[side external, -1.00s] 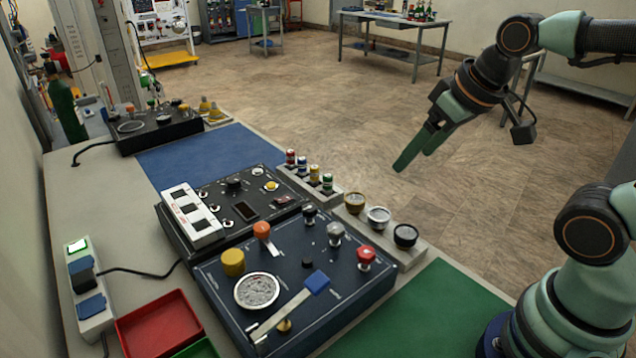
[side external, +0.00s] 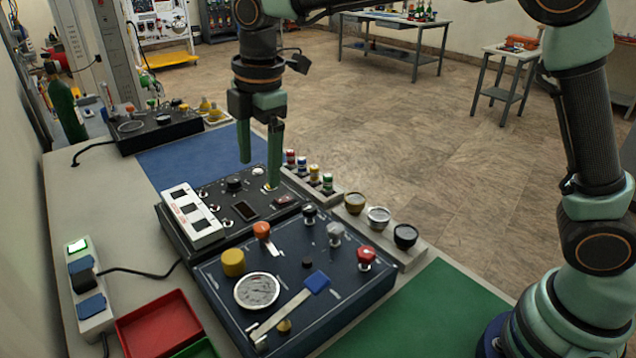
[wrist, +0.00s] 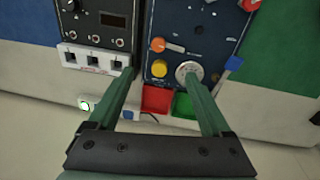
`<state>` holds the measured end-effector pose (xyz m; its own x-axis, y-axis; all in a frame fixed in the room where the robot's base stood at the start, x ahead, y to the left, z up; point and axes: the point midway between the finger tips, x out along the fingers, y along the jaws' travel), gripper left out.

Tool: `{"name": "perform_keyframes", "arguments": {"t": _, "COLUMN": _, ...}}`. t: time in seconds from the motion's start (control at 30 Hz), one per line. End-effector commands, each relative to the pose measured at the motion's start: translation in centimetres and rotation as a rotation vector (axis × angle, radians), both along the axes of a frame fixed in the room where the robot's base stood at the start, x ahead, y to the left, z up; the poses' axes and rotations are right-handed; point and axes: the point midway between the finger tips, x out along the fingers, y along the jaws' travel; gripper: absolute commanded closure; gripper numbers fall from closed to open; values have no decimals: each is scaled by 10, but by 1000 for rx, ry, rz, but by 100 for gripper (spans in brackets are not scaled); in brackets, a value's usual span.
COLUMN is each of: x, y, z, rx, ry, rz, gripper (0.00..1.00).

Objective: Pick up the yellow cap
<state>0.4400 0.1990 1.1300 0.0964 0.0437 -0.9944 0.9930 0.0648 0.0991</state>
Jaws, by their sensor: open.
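The yellow cap (side external: 233,262) is a short upright cylinder on the dark blue panel (side external: 320,262), beside the round gauge (side external: 257,291) and an orange-handled knob (side external: 262,231). In the wrist view the yellow cap (wrist: 158,44) shows ahead of the fingertips, between their lines. My gripper (side external: 259,172) has green fingers, pointing down and apart, with nothing between them. In the side view it appears above the rear black panel. In the wrist view my gripper (wrist: 158,75) is open too.
A black panel (side external: 235,205) with a white switch block stands behind the blue one. A red tray (side external: 157,325) and a green tray lie at the near left. A rack of colored cylinders (side external: 315,177) and round fittings (side external: 378,217) lines the right edge.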

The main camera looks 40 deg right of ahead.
Motion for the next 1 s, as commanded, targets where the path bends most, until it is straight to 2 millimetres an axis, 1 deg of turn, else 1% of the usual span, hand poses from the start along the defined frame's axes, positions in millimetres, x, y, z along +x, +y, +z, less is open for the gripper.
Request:
{"name": "perform_keyframes", "arguments": {"t": 0.03, "x": 4, "y": 16, "z": -12, "rx": -16, "ry": 20, "rz": 86, "gripper": 17}}
{"name": "perform_keyframes", "arguments": {"t": 0.1, "x": 7, "y": 34, "z": -24, "rx": -33, "ry": 41, "rz": 199, "gripper": 17}}
{"name": "perform_keyframes", "arguments": {"t": 0.2, "x": 10, "y": 53, "z": -38, "rx": -50, "ry": 64, "rz": 326, "gripper": 17}}
{"name": "perform_keyframes", "arguments": {"t": 0.3, "x": 10, "y": 65, "z": -48, "rx": -60, "ry": 79, "rz": 410, "gripper": 17}}
{"name": "perform_keyframes", "arguments": {"t": 0.47, "x": 10, "y": 72, "z": -59, "rx": -66, "ry": 88, "rz": 460, "gripper": 17}}
{"name": "perform_keyframes", "arguments": {"t": 0.7, "x": 9, "y": 71, "z": -98, "rx": -67, "ry": 90, "rz": 459, "gripper": 17}}
{"name": "perform_keyframes", "arguments": {"t": 0.8, "x": 9, "y": 71, "z": -112, "rx": -67, "ry": 88, "rz": 458, "gripper": 17}}
{"name": "perform_keyframes", "arguments": {"t": 1.0, "x": 10, "y": 71, "z": -125, "rx": -65, "ry": 86, "rz": 457, "gripper": 17}}
